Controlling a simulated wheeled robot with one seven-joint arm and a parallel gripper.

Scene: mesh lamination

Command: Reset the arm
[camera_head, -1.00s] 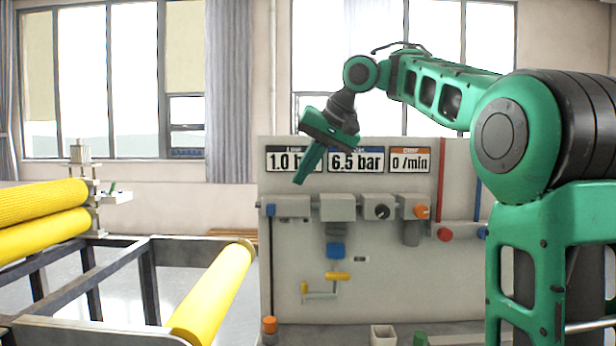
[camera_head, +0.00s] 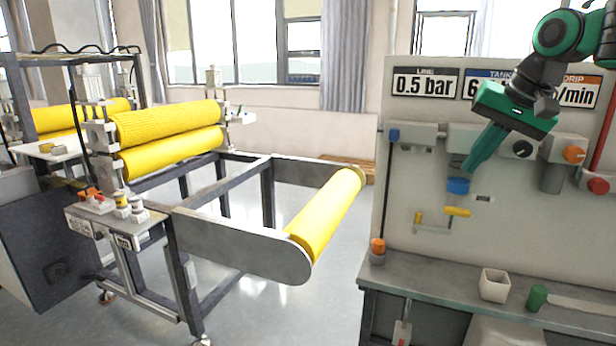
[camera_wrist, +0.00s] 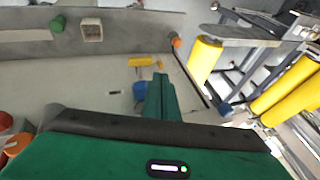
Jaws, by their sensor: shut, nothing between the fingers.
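My gripper (camera_head: 470,168) is at the right of the head view, in front of the upright panel (camera_head: 400,200). Its green fingers are closed together, hold nothing and point down and to the left. In the wrist view the fingers (camera_wrist: 160,82) are also together, with the panel and its bench behind them. The fingertips appear in front of the panel near the blue-bowled unit (camera_head: 457,187); I cannot tell how far apart they are in depth.
The panel carries displays, an orange knob (camera_head: 574,155) and a yellow-handled valve (camera_head: 457,211). A white cup (camera_head: 494,285) and a green cylinder (camera_head: 537,297) stand on the bench (camera_head: 450,283). The laminating machine with yellow rollers (camera_head: 325,213) is at left. Floor shows between.

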